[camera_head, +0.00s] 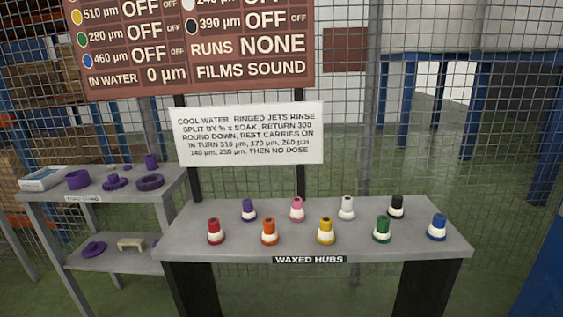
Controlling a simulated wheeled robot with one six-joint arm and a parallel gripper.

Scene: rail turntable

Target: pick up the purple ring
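A dark purple ring (149,182) lies flat at the front right of the top of the grey side shelf (50,195) on the left. Several other purple things share that top: a short wide round piece (78,180), a flanged piece (115,183) and an upright cylinder (151,161) behind the ring. A purple flanged disc (94,249) lies on the lower shelf. My gripper is not in view, so its state is hidden.
A grey table (310,241) labelled "WAXED HUBS" holds several coloured hubs, including a purple one (249,210). A white box (45,178) and a beige stand (131,244) are on the side shelf. Signs (249,135) and a mesh fence (450,130) stand behind.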

